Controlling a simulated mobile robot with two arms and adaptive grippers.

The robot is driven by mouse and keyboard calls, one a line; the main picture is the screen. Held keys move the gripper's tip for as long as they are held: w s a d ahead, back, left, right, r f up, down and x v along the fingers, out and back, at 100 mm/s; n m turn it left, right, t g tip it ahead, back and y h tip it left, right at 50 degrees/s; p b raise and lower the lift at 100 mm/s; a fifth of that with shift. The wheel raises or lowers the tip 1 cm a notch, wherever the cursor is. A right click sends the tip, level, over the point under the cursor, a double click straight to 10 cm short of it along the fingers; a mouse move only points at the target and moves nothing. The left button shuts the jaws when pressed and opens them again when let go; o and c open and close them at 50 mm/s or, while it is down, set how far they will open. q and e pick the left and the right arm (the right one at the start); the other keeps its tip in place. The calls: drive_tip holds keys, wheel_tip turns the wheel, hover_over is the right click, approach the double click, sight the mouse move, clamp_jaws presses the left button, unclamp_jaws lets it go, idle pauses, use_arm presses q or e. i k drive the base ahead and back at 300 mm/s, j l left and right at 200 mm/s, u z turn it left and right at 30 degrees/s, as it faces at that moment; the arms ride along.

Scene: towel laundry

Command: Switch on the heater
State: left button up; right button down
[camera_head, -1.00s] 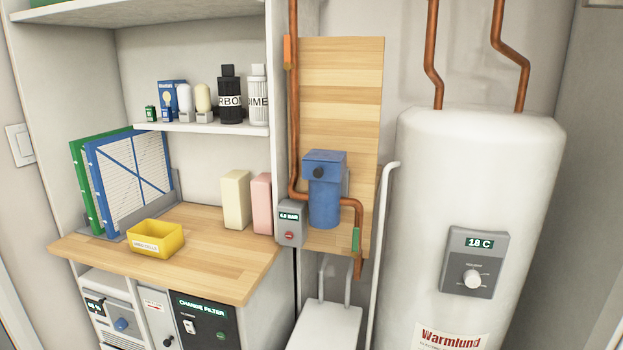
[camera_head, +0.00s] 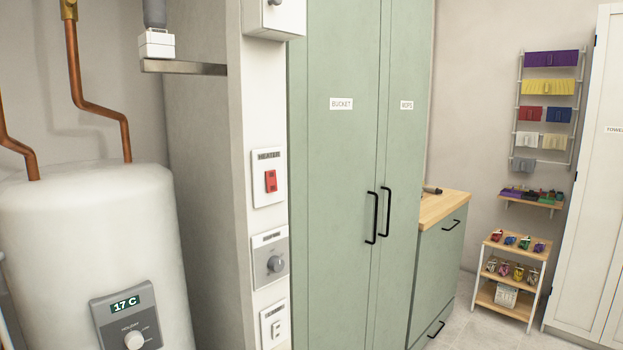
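A white wall switch plate labelled HEATER (camera_head: 269,178) is on the end face of the pale wall, left of the green cabinet. It carries a red rocker switch (camera_head: 271,181); I cannot tell its position. The white water heater tank (camera_head: 85,230) stands at the left with copper pipes on top. Its grey control panel (camera_head: 127,318) has a display reading 17 C and a white knob (camera_head: 134,340). Neither of my grippers is in view.
Below the HEATER switch are a grey dial plate (camera_head: 271,258) and another white plate (camera_head: 274,324). Tall green cabinet doors (camera_head: 343,200) with black handles stand right of it. A small shelf cart (camera_head: 507,275) and a towel rack (camera_head: 548,105) are farther right. Some floor is clear.

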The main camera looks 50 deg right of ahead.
sight(271, 184)
drive_tip(key=z, duration=1.4)
